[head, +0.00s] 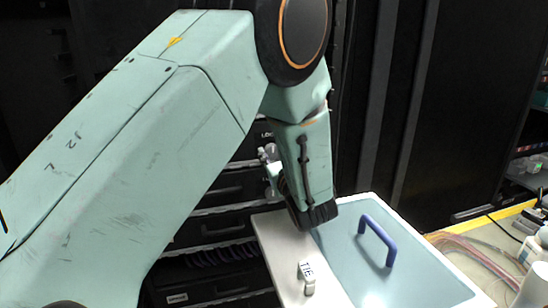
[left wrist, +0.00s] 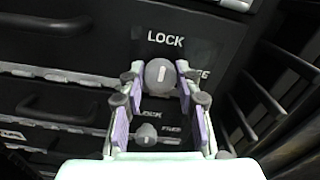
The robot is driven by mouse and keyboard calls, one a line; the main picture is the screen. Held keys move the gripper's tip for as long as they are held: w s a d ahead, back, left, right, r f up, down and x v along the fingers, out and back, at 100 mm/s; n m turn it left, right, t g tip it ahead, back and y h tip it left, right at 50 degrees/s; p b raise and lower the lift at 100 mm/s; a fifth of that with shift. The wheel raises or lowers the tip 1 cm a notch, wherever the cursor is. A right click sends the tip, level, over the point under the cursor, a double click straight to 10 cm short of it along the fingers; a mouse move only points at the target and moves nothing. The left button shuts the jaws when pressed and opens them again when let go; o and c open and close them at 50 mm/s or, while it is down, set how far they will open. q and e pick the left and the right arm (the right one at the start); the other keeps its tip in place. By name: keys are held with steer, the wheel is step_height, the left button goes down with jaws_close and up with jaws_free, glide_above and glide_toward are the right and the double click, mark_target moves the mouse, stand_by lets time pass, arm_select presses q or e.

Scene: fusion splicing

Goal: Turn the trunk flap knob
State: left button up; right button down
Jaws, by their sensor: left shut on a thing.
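A round grey knob (left wrist: 161,76) with a pale mark, nearly upright, sits on a black panel under the word LOCK in the left wrist view. My left gripper (left wrist: 159,84) is shut on this knob, with a purple finger pad on each side. A second, similar grey knob (left wrist: 147,134) shows lower down, between the fingers and below another LOCK label. In the head view my left gripper (head: 269,168) is at the black drawer front, partly hidden by my own wrist, and the held knob is hard to make out. My right gripper is not in view.
Black drawers with handles (left wrist: 50,24) line the front. A pale board (head: 282,250) with a small labelled white piece (head: 307,277) and a light blue panel with a blue handle (head: 378,238) lie below right. A cluttered bench (head: 505,228) stands at the far right.

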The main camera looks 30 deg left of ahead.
arm_select(q)
steer(key=o, duration=1.1)
steer(key=shift+w+a+f, duration=0.15)
steer(key=shift+w+f, duration=0.05)
steer(key=shift+o, duration=0.2)
steer(key=shift+s+r, duration=0.15)
steer(key=shift+r, duration=0.05)
step_height(320, 180, up, 10)
